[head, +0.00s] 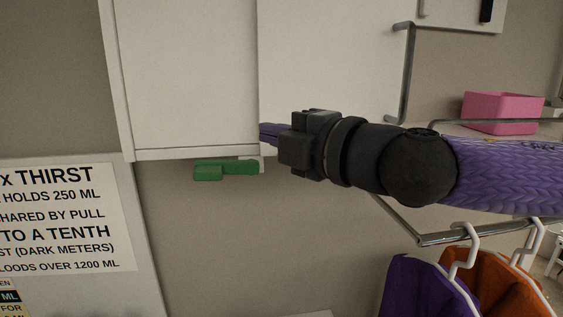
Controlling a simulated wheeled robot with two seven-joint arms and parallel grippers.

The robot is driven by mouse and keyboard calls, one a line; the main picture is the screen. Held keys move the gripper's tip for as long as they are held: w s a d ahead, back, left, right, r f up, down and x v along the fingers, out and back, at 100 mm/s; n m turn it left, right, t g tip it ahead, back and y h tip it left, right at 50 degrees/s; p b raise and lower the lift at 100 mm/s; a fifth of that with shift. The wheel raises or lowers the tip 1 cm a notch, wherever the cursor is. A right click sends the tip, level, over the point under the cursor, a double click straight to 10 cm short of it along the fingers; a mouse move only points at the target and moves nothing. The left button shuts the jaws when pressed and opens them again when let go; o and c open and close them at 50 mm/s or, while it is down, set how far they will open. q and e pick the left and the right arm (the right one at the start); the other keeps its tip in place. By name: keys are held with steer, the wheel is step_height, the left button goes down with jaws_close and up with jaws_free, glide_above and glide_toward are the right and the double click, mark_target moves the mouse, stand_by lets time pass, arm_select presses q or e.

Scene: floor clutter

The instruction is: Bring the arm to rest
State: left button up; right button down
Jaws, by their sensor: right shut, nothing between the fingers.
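My right arm comes in from the right edge with a purple sleeve-like link and a black wrist. Its right gripper (269,133) points left, with purple fingers shut and nothing between them. The fingers are in front of the lower part of a white cabinet (190,75); I cannot tell whether they touch it. My left gripper is not in view.
A green handle-like piece (225,170) sits under the cabinet's bottom edge. A grey bar handle (406,75) stands out at upper right. A pink box (500,112) is on a shelf. Purple (415,285) and orange (495,280) items hang from white hooks. A printed sign (65,220) is at left.

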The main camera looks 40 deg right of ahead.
steer(key=w+a+f+m+g, duration=0.2)
steer(key=a+f+m, duration=0.15)
steer(key=f, duration=0.85)
steer(key=w+a+f+m+g, duration=0.2)
steer(key=a+f+m, duration=0.15)
steer(key=f, duration=0.75)
steer(key=s+a+f+m+g+h, duration=0.15)
steer(key=s+f+m+g, duration=0.35)
steer(key=s+f, duration=0.5)
steer(key=s+a+f+m+g+h, duration=0.1)
steer(key=s+a+f+m+g, duration=0.2)
steer(key=s+f+m+g, duration=0.55)
step_height(320, 180, down, 32)
steer(key=s+n+t+b, duration=0.2)
steer(key=s+n+b, duration=0.1)
steer(key=b, duration=0.9)
steer(key=s+d+f+g+b, duration=0.1)
steer(key=s+f+b, duration=0.3)
steer(key=f, duration=0.6)
steer(key=s+d+f+b, duration=0.2)
steer(key=s+f+b, duration=0.2)
steer(key=s+f, duration=0.5)
steer(key=shift+s+f+n+g+b, duration=0.3)
steer(key=shift+f+n+g, duration=0.05)
